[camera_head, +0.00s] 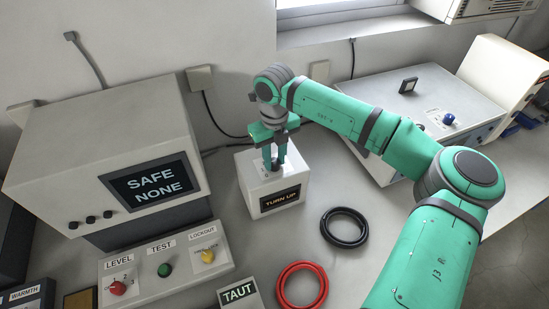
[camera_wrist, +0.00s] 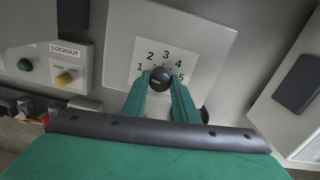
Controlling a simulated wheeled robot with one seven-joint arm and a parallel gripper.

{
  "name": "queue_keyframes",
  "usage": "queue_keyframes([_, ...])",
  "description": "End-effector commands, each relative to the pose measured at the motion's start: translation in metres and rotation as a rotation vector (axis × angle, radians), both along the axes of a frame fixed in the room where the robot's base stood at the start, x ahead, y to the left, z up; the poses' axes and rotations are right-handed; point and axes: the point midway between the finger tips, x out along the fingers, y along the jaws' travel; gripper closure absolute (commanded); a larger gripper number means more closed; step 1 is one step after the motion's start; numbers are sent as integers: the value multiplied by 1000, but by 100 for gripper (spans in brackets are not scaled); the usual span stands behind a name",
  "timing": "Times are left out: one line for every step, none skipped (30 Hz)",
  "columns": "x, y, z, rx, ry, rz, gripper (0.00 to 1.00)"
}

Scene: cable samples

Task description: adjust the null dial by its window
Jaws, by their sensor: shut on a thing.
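The null dial is a round black knob (camera_wrist: 160,78) on a white box (camera_head: 258,184), with a scale numbered 1 to 5 around it in the wrist view. My gripper (camera_head: 275,167) reaches straight down onto the box top and is shut on the knob; its two green fingers (camera_wrist: 160,90) sit on either side of it in the wrist view. The knob is mostly hidden by the fingers in the head view. The window (camera_head: 280,199) on the front of the box reads "TURN UP". The knob's pointer is too small to read.
A large grey machine with a screen (camera_head: 154,184) reading "SAFE NONE" stands left. In front is a panel (camera_head: 140,290) with LEVEL, TEST and LOCKOUT controls. A black cable ring (camera_head: 345,227), a red ring (camera_head: 302,286) and a "TAUT" sign (camera_head: 238,293) lie nearby. Another instrument (camera_head: 400,120) stands right.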

Motion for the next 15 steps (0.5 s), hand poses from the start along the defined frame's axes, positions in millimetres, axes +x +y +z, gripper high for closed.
queue_keyframes([0, 0, 1, 0, -1, -10, 96])
queue_keyframes([0, 0, 1, 0, -1, -16, 96])
queue_keyframes([0, 0, 1, 0, -1, -23, 96])
queue_keyframes([0, 0, 1, 0, 0, -27, 96])
queue_keyframes([0, 0, 1, 0, 0, -30, 96])
queue_keyframes([0, 0, 1, 0, 0, -32, 96])
queue_keyframes([0, 0, 1, 0, 0, -34, 96])
queue_keyframes([0, 0, 1, 0, 0, -35, 96])
queue_keyframes([0, 0, 1, 0, 0, -36, 96])
queue_keyframes([0, 0, 1, 0, 0, -36, 96])
queue_keyframes([0, 0, 1, 0, 0, -36, 96])
queue_keyframes([0, 0, 1, 0, 0, -36, 96])
queue_keyframes([0, 0, 1, 0, 0, -36, 96])
queue_keyframes([0, 0, 1, 0, 0, -36, 96])
queue_keyframes([0, 0, 1, 0, 0, -35, 96])
